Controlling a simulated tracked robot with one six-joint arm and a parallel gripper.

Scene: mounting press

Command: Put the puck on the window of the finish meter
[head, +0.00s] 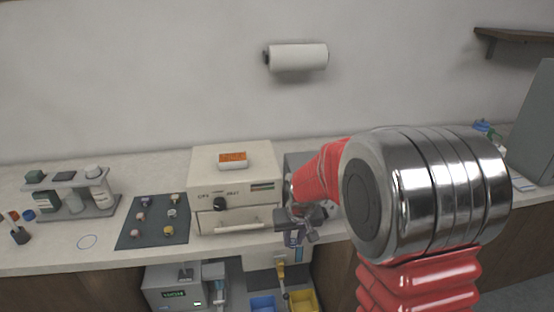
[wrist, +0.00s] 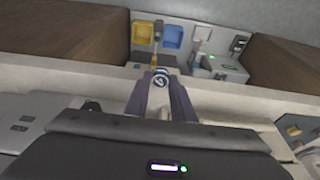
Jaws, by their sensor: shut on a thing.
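The puck (wrist: 160,79) is a small round pale piece with a dark mark on its face. It sits between the two fingertips of my gripper (wrist: 162,86) in the wrist view. In the head view my gripper (head: 293,238) hangs over the front edge of the counter, right of the beige press, and the puck cannot be made out there. A grey device with a green-lit display (head: 174,294) stands low in front of the counter; it also shows in the wrist view (wrist: 225,69). I cannot tell whether it is the finish meter, and no window is clear.
A dark mat (head: 153,235) holds several small pieces. A blue bin (head: 262,304) and a yellow bin (head: 303,300) sit low. A bottle rack (head: 75,208) stands left.

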